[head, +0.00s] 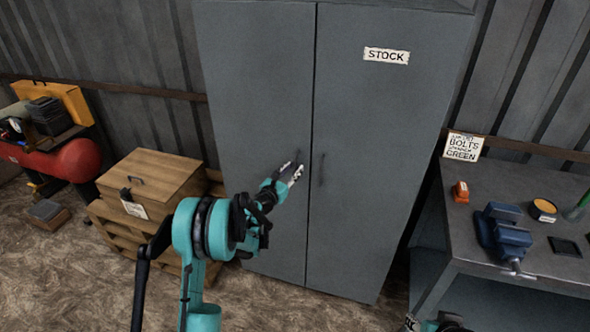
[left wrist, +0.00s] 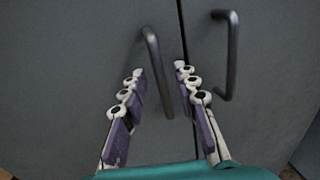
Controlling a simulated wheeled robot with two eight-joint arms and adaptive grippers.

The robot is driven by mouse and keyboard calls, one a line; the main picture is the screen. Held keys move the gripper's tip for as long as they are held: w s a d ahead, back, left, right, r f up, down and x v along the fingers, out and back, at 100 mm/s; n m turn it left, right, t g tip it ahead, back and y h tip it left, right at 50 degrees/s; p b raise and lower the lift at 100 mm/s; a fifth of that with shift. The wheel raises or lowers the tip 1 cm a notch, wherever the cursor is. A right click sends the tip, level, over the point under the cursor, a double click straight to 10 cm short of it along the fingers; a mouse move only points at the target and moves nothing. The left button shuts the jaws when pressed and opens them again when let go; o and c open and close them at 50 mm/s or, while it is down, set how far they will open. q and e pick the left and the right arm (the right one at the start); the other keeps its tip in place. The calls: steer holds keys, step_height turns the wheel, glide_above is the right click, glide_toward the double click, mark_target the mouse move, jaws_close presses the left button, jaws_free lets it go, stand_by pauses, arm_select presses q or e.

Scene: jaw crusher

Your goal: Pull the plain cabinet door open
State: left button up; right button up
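The grey cabinet has two doors. The plain left door (head: 255,90) has no label and looks closed. Its dark bar handle (head: 299,160) is partly behind my left gripper (head: 293,172) in the head view. In the left wrist view, my left gripper (left wrist: 160,70) is open, with one finger on each side of the plain door's handle (left wrist: 157,70). The fingers look apart from the bar; I cannot tell how deep it sits between them. A bit of my right arm (head: 445,322) shows at the bottom edge of the head view; its fingers are not clear.
The right door (head: 365,120) carries a STOCK label (head: 386,56) and its own handle (left wrist: 231,55), close beside the left one. A wooden box (head: 155,180) on a pallet stands left. A workbench (head: 490,240) with a blue vise (head: 503,232) stands right.

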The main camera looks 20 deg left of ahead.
arm_select(q)
steer(key=shift+x, duration=0.95)
steer(key=shift+r, duration=0.1)
jaws_close()
steer(key=shift+s, duration=0.1)
